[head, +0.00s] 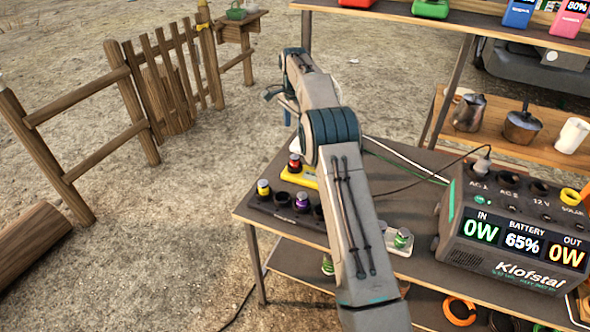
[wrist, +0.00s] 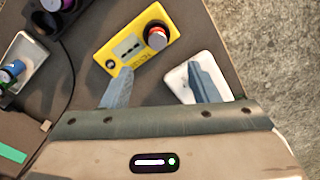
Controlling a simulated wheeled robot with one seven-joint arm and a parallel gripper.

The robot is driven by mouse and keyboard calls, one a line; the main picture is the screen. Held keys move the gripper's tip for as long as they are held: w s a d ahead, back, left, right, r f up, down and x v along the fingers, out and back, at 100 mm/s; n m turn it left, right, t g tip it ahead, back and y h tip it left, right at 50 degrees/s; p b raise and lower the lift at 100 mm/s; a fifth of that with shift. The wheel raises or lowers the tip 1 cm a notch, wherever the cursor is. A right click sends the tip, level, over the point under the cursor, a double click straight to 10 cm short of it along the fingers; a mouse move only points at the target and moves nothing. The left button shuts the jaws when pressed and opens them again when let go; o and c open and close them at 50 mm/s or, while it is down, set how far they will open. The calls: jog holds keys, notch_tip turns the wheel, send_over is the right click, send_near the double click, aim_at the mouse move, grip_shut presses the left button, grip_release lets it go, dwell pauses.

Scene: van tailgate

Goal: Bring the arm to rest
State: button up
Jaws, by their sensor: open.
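My arm reaches out over the dark table (head: 258,213) in the head view, its links covering part of the tabletop. My gripper (wrist: 157,78) shows in the wrist view with its two fingers spread apart and nothing between them. Beyond the fingertips lies a yellow device (wrist: 135,46) with a round red-and-black part. A white plate-like item (wrist: 215,65) lies behind the right finger, which partly covers it. In the head view the gripper's fingers are mostly hidden behind the arm.
A Klofstal power station (head: 515,230) stands on the table's right. A rack with several coloured-cap cells (head: 283,200) sits near the left edge. An upper shelf (head: 400,12) holds devices. A wooden fence (head: 150,90) stands left; the ground between is clear.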

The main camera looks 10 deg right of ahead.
dwell(0.3)
jog(key=s+r+n+t, duration=0.1)
jog(key=s+r+n, duration=0.2)
jog(key=s+r, duration=0.55)
jog(key=s+r+n, duration=0.3)
jog(key=s+r, duration=0.2)
jog(key=s, duration=0.6)
jog(key=s+f+n, duration=0.3)
jog(key=s, duration=1)
jog(key=s+f+n+t, duration=0.1)
jog(key=s+f+n, duration=0.2)
jog(key=s, duration=1.1)
jog(key=shift+a+n, duration=0.2)
jog(key=shift+n, duration=0.2)
grip_shut()
